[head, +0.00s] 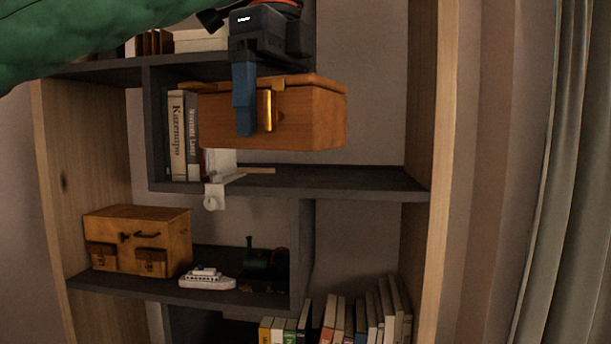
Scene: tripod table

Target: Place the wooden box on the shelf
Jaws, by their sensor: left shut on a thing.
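My left gripper (248,100) comes down from the top of the head view, its blue finger in front of an orange-brown wooden box (312,118). The gripper is shut on the box, close to a gold-coloured clasp on its front. The box is level and held in front of the shelf (345,179), above its dark board, with a visible gap below. The gripper and box hide part of the back wall and some of the books behind. My right gripper is not in the view.
Upright books (178,136) stand left on that shelf, beside a white object (215,192) at its edge. The shelf's right part is clear. Below are a wooden case (140,240), a toy ship (207,279), a dark toy train (262,262) and several books (370,318). A curtain (560,180) hangs right.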

